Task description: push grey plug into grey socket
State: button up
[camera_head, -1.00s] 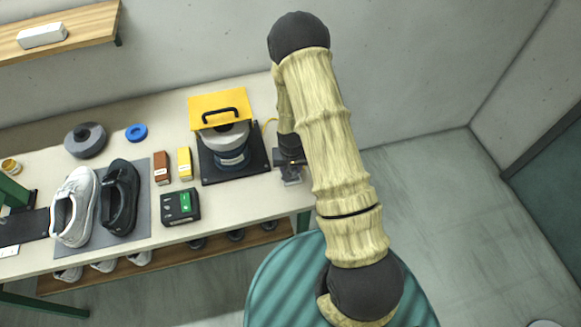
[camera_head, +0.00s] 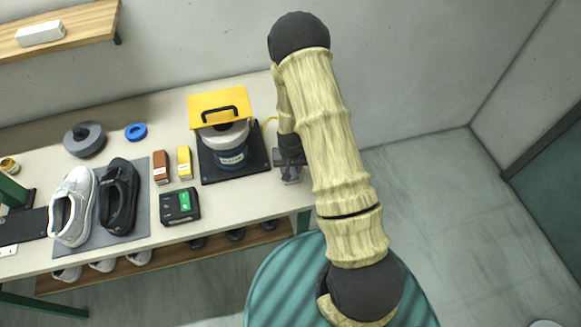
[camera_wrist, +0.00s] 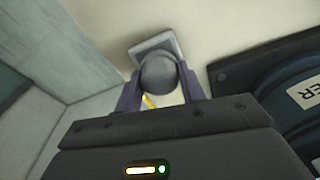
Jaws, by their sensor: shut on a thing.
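My gripper (camera_wrist: 160,95) is shut on the grey plug (camera_wrist: 158,73), whose rounded grey end shows between the two fingers in the wrist view. The grey socket (camera_wrist: 153,45) is a pale square plate on the bench directly behind the plug, which partly covers it. I cannot tell how deep the plug sits in the socket. A bit of yellow cord (camera_wrist: 148,101) shows below the plug. In the head view my gripper (camera_head: 291,176) is at the bench's right end, and the arm hides part of it.
A machine with a yellow lid (camera_head: 219,104) stands on a dark base (camera_head: 206,172) just left of my gripper. A black box with a green button (camera_head: 180,206), brown and yellow boxes, and two shoes on a grey mat (camera_head: 146,222) lie further left.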

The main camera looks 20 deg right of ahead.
jog(key=shift+f+b, duration=0.3)
jog(key=shift+f, duration=0.05)
dwell(0.4)
jog(key=o, duration=1.1)
jog(key=shift+r, duration=0.1)
jog(key=r+b, duration=0.1)
jog(key=r, duration=0.4)
jog(key=s+r+b, duration=0.1)
jog(key=r, duration=0.5)
jog(key=s+r+b, duration=0.1)
jog(key=r, duration=0.5)
jog(key=shift+a, duration=0.2)
